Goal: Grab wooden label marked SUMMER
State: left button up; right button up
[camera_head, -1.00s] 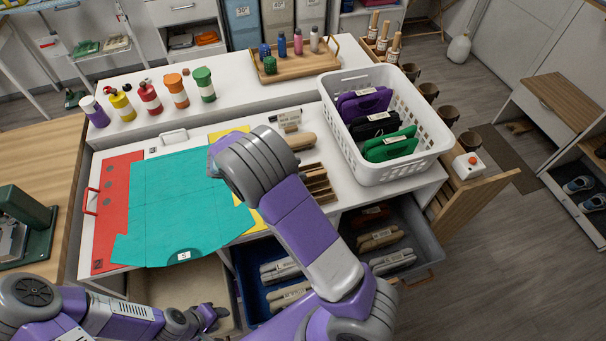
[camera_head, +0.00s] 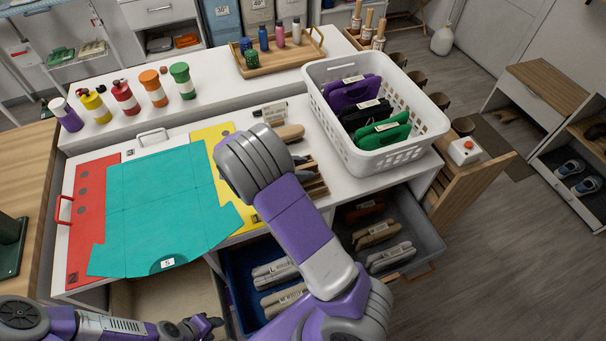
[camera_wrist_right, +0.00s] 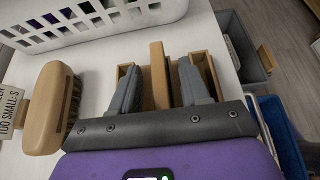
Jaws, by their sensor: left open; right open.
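A small wooden holder (camera_head: 312,180) with upright slats stands on the white worktop, partly hidden behind my right arm. In the right wrist view, a thin upright wooden piece (camera_wrist_right: 158,76) stands in the middle of this holder (camera_wrist_right: 205,68). My right gripper (camera_wrist_right: 159,64) is open, with one finger on each side of the thin piece; I cannot tell whether they touch it. No SUMMER marking is readable on it. In the head view my right gripper is hidden by its arm. My left gripper (camera_head: 207,324) is open and empty at the lower left, below the worktop front.
A white basket (camera_head: 425,135) with purple, black and green pouches stands just behind the holder. A wooden brush (camera_wrist_right: 45,105) lies beside it. Open drawers (camera_head: 425,235) with labelled bundles are below. Teal (camera_head: 160,200), red and yellow sheets cover the left worktop.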

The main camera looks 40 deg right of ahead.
jog(key=shift+s+d+f, duration=0.1)
jog(key=shift+d+f, duration=0.05)
jog(key=shift+d, duration=0.1)
jog(key=shift+c, duration=0.4)
grip_shut()
